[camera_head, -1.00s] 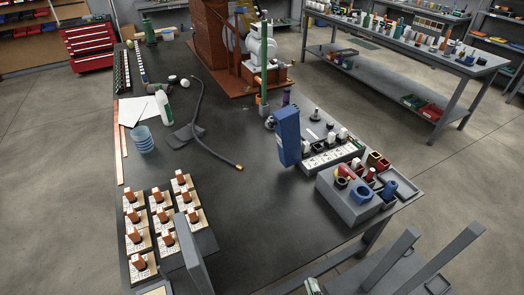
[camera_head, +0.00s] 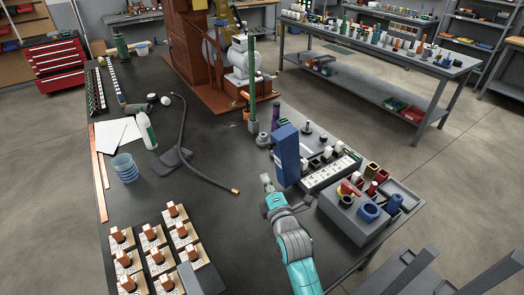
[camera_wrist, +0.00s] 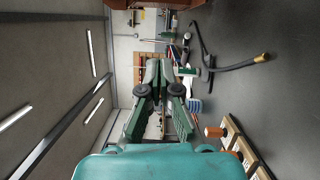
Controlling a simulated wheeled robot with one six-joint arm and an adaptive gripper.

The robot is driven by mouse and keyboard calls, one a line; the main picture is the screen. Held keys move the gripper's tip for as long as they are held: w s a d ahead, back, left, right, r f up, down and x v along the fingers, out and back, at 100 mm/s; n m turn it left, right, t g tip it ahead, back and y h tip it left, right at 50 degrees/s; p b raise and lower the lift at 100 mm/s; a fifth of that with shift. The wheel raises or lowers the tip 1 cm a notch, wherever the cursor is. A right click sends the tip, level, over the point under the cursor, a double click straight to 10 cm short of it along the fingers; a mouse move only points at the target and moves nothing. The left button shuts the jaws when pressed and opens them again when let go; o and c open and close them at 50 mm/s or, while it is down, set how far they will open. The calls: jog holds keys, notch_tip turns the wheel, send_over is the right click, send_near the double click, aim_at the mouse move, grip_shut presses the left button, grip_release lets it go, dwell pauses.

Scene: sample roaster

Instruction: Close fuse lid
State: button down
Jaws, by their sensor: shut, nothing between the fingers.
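The likely fuse lid is a tall blue panel (camera_head: 286,155) standing upright at the left end of a fuse box (camera_head: 328,173) with a white labelled top. It appears open, as the top of the box is uncovered. My gripper (camera_head: 265,180) is over the dark bench, just left of and slightly in front of the blue panel, apparently not touching it. In the wrist view my gripper (camera_wrist: 160,70) has its fingers together and holds nothing. The lid is not seen in the wrist view.
A grey box with coloured parts (camera_head: 345,212) stands right of my arm. A black hose (camera_head: 195,165) lies left of my gripper. Wooden blocks (camera_head: 150,240) fill the bench's front left. A green post (camera_head: 252,85) rises behind the lid. Bare bench lies left of my gripper.

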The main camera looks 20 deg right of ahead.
jog(key=w+d+r, duration=0.1)
jog(key=w+d, duration=0.2)
jog(key=w, duration=0.8)
jog(key=shift+w, duration=0.35)
jog(key=shift+d+r, duration=0.1)
jog(key=shift+d, duration=0.05)
